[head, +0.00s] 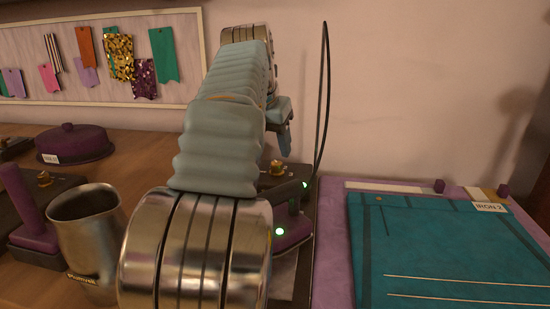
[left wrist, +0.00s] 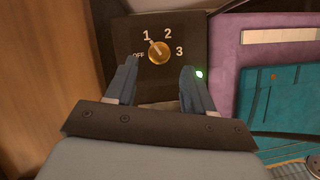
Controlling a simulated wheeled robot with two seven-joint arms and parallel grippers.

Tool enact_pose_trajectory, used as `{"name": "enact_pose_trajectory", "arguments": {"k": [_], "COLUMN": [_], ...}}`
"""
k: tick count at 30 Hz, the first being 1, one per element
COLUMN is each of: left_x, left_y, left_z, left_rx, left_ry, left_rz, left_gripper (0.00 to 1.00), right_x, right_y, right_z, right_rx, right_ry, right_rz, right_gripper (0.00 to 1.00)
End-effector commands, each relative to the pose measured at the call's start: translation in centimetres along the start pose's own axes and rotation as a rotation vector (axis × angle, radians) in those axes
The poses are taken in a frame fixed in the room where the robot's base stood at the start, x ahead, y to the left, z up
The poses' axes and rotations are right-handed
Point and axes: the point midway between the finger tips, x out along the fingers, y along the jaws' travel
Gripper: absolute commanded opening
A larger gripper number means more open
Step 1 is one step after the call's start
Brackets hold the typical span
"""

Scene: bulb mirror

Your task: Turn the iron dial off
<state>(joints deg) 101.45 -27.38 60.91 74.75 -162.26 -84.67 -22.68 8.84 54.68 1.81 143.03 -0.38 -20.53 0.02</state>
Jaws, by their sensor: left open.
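The iron dial (left wrist: 159,52) is a small brass knob on a dark panel marked OFF, 1, 2 and 3. Its pale pointer appears to aim up-left, toward 1. In the head view the brass dial (head: 277,168) shows just right of my arm. My left gripper (left wrist: 158,72) is open, its two fingers apart on either side of the dial in the picture, with nothing between them; I cannot tell how near the panel they are. In the head view the left gripper (head: 284,138) hangs above the dial. A purple iron (head: 292,230) is partly hidden behind my arm. My right gripper is not in view.
A green light (head: 280,231) glows on the iron and another (head: 306,184) glows near the panel. A black cord (head: 326,90) rises beside them. A metal cup (head: 88,225) stands left. A teal cloth (head: 440,250) lies on a purple board (head: 335,240) at right.

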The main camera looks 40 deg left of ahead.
Motion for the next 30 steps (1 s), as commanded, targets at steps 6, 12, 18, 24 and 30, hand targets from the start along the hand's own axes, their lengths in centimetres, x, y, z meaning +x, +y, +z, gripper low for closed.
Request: {"name": "enact_pose_trajectory", "arguments": {"k": [6,12,18,24,30], "left_x": [3.8,5.1,5.1,5.1,5.1], "left_y": [0.0,0.0,0.0,0.0,0.0], "left_z": [0.0,0.0,0.0,0.0,0.0], "left_rx": [0.000,0.000,0.001,0.000,0.001], "left_ry": [0.001,0.000,0.000,0.000,0.000], "left_rz": [-0.001,0.000,0.000,0.000,0.000], "left_gripper": [0.53,0.53,0.53,0.29,0.00], "right_x": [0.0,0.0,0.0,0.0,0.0], "right_y": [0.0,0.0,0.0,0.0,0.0], "right_z": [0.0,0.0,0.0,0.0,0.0], "right_rx": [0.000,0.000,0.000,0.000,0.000], "right_ry": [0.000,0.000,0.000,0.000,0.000], "right_rz": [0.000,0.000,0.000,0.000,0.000], "right_gripper": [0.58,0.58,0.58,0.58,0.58]}}
